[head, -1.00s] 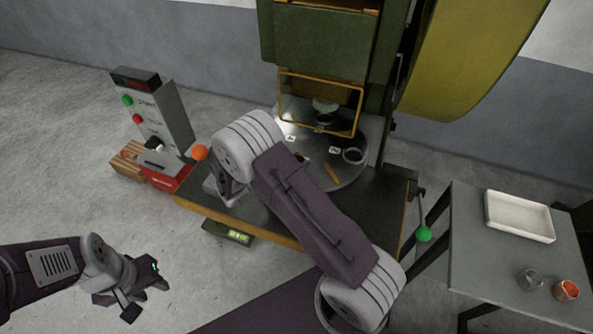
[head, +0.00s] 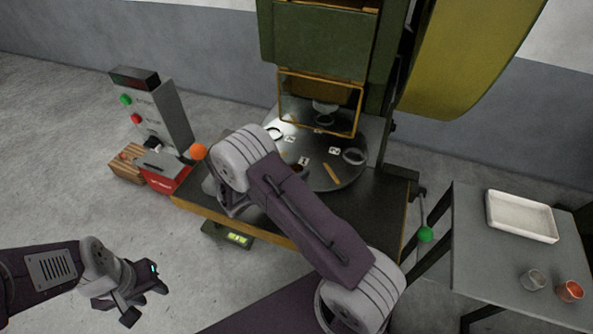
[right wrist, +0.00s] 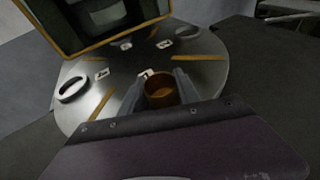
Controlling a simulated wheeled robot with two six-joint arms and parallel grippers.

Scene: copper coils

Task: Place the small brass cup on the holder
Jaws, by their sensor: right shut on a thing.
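The small brass cup (right wrist: 161,91) is between the two fingers of my right gripper (right wrist: 160,88) in the right wrist view, and the gripper is shut on it. The cup looks upright, over the round metal plate (right wrist: 210,75). In the head view my right arm covers most of this gripper. The right wrist view shows one ring (right wrist: 73,88) left of the gripper. My left gripper (head: 147,298) is open and empty over the floor.
A yellow-framed guard (head: 320,103) stands over the back of the plate. A control box (head: 155,115) is on the left, near an orange knob (head: 198,152). On the right, a side table (head: 480,250) bears a white tray (head: 522,216), a grey cup (head: 533,279) and an orange-red cup (head: 570,291).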

